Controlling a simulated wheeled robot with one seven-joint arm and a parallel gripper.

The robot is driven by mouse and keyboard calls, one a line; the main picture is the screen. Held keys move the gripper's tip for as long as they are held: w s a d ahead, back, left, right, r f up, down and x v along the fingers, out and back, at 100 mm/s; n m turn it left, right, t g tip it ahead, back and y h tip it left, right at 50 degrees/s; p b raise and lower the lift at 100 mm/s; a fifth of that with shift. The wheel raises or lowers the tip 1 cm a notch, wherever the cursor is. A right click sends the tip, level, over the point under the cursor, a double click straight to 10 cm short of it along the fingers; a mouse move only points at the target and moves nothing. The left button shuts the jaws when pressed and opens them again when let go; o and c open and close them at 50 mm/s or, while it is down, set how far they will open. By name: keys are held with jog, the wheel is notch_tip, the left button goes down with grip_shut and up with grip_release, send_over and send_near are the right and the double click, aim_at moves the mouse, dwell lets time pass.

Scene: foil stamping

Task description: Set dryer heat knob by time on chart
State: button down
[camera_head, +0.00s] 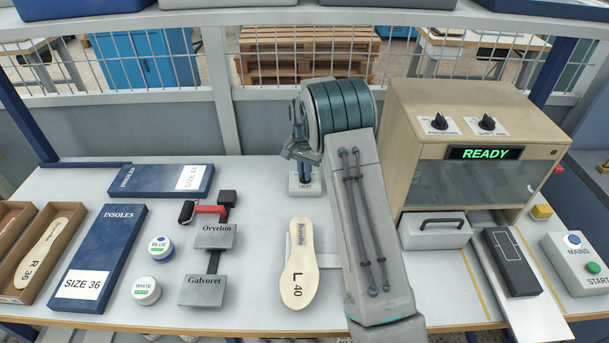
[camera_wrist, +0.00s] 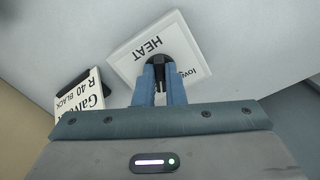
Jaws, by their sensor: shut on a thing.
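A white plate lettered HEAT (camera_head: 305,188) lies at the back middle of the table in the head view. In the wrist view the plate (camera_wrist: 131,57) fills the top middle, with HEAT and "low" readable. Its black knob (camera_wrist: 158,59) sits between the blue fingers of my gripper (camera_wrist: 160,72). My gripper (camera_head: 303,172) is shut on the knob, reaching down from above. The fingers and my arm hide part of the plate, and I cannot read the knob's pointer direction. I cannot make out a time chart in either view.
A white card (camera_wrist: 84,100) reading Galvoret R 40 BLACK stands beside the plate. An insole marked L 40 (camera_head: 299,268) lies in front. A wooden cabinet (camera_head: 420,110) shows READY, with two knobs on top. Stamps, blue boxes and jars fill the left.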

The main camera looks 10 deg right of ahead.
jog(key=n+b, duration=0.2)
jog(key=n, duration=0.3)
jog(key=shift+d, duration=0.1)
jog(key=shift+n, duration=0.3)
dwell(0.4)
jog(key=c, duration=1.5)
grip_release()
jog(key=shift+r, duration=0.1)
notch_tip(320, 180, up, 14)
jog(key=b, duration=0.1)
jog(key=shift+s, duration=0.15)
